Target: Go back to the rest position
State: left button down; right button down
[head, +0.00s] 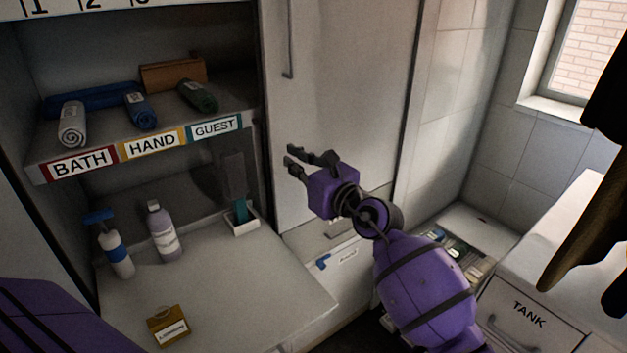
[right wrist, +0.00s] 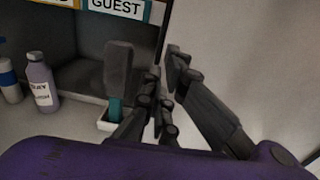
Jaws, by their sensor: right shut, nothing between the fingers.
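My right gripper (head: 292,158) is purple with dark fingers. It hangs in the air in front of the pale cabinet panel, right of the shelves, and its fingers are shut and empty. In the right wrist view its fingers (right wrist: 166,78) point up, just right of a brush with a teal handle (right wrist: 116,105); I cannot tell the exact gap in depth. My left gripper is out of the picture; only a purple part of my left arm shows at the lower left.
Rolled towels, including a white one (head: 72,124), lie on the labelled shelf. A spray bottle (head: 117,258), a lilac bottle (head: 165,232), a brush holder (head: 241,221) and a yellow labelled box (head: 169,326) stand on the lower counter. A TANK drawer (head: 528,318) is at right.

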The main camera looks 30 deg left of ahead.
jog(key=v, duration=0.7)
jog(key=shift+w+d+f+p, duration=0.15)
jog(key=shift+w+d+p, duration=0.05)
jog(key=shift+p, duration=0.25)
